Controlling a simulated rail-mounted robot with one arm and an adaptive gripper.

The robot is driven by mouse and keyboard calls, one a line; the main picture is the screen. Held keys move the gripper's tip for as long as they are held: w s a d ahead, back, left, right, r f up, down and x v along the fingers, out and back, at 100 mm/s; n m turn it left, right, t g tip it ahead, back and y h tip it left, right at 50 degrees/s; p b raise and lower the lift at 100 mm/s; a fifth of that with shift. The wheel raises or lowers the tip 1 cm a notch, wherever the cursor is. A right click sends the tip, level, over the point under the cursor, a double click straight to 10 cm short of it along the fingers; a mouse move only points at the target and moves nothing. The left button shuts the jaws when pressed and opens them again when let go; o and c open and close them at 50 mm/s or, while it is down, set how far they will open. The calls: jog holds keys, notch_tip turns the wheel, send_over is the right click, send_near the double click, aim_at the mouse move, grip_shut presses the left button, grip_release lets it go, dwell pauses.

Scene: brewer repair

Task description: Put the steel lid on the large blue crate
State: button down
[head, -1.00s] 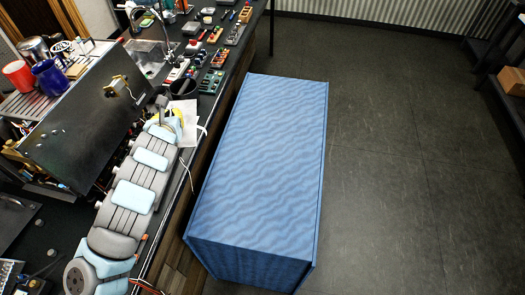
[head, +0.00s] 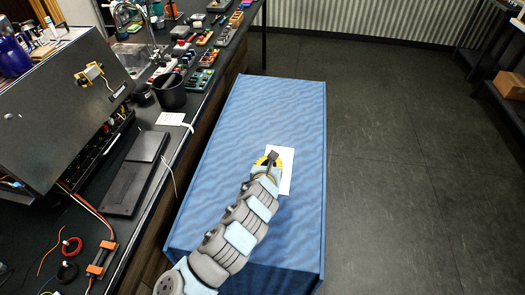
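The large blue crate (head: 225,120) stands on the floor beside the counter, with a broad wavy-patterned top. My gripper (head: 269,158) is over the middle-right of that top. My gripper seems shut on the plate's left edge, though the fingertips are small and partly hidden. I cannot tell whether the plate touches the crate or is held just above it. My arm hides part of the crate's near left side.
The counter on the left holds the brewer with its large metal panel (head: 50,85), a black pot (head: 171,92), a flat black box (head: 135,175), a white paper (head: 170,118) and several small tool trays. Wires lie at the front left. The floor right of the crate is clear.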

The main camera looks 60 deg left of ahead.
jog(key=s+a+f, duration=0.4)
jog(key=a, duration=0.4)
send_over(238, 176)
jog(key=f, duration=0.5)
jog(key=shift+w+d+b, duration=0.2)
jog(key=shift+d+b, duration=0.15)
jog(key=shift+a+f, duration=0.2)
jog(key=f, duration=0.1)
jog(key=b, duration=0.1)
jog(key=f, duration=0.1)
jog(key=shift+s+a+f, duration=0.25)
jog(key=shift+f, duration=0.1)
jog(key=shift+d+f+b, duration=0.1)
jog(key=shift+f+b, duration=0.2)
jog(key=shift+f, duration=0.25)
jog(key=c, duration=1.2)
grip_release()
jog(key=shift+c, duration=0.2)
jog(key=shift+r, duration=0.1)
